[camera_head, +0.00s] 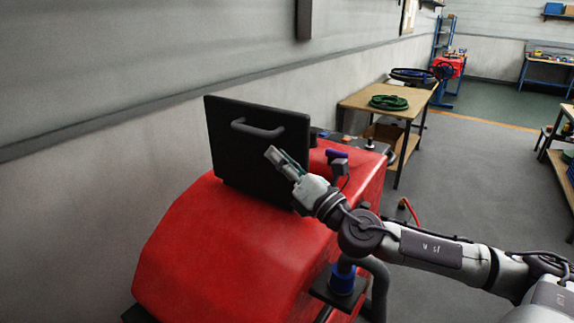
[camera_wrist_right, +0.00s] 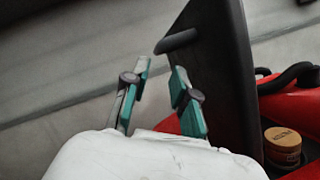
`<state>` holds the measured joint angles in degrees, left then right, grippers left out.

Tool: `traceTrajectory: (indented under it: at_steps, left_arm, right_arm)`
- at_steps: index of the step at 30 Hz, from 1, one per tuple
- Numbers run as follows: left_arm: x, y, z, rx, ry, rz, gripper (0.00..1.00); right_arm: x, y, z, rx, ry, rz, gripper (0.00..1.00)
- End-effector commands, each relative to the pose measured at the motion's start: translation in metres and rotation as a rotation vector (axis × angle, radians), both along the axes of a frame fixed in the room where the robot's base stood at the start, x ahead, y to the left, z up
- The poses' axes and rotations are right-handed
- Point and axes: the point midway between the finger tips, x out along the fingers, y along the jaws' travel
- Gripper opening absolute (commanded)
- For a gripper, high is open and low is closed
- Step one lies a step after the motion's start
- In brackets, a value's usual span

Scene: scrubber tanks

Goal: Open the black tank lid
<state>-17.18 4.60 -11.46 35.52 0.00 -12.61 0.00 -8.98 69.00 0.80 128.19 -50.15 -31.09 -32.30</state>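The black tank lid (camera_head: 235,150) stands upright, slightly tilted, on the red scrubber body (camera_head: 220,250) in the head view. Its bar handle (camera_head: 258,129) is on the face toward me. My right gripper (camera_head: 281,160) is in front of the lid, below and right of the handle. In the wrist view, the right gripper's teal-padded fingers (camera_wrist_right: 160,70) are apart with nothing between them. The lid (camera_wrist_right: 225,70) shows edge-on there, with the handle (camera_wrist_right: 177,41) beyond the fingertips and apart from them. The tank opening is not visible. My left gripper is out of view.
A grey wall (camera_head: 90,90) runs along the left behind the machine. A wooden table (camera_head: 365,102) with a green coil (camera_head: 389,102) stands behind it. A round tan-lidded container (camera_wrist_right: 283,140) sits right of the lid. Open floor (camera_head: 470,185) lies to the right.

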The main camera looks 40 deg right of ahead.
Motion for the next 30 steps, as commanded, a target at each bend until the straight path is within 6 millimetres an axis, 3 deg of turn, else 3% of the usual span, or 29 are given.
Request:
traceTrajectory:
  at_steps: [9, 30]
  left_arm:
    - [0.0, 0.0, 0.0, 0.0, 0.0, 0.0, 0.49]
    - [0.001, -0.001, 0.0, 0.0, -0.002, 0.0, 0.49]
  right_arm:
    - [-0.017, -0.002, -0.006, -0.001, 0.002, 0.001, 0.27]
    - [-0.018, -0.002, -0.006, -0.002, 0.0, 0.001, 0.27]
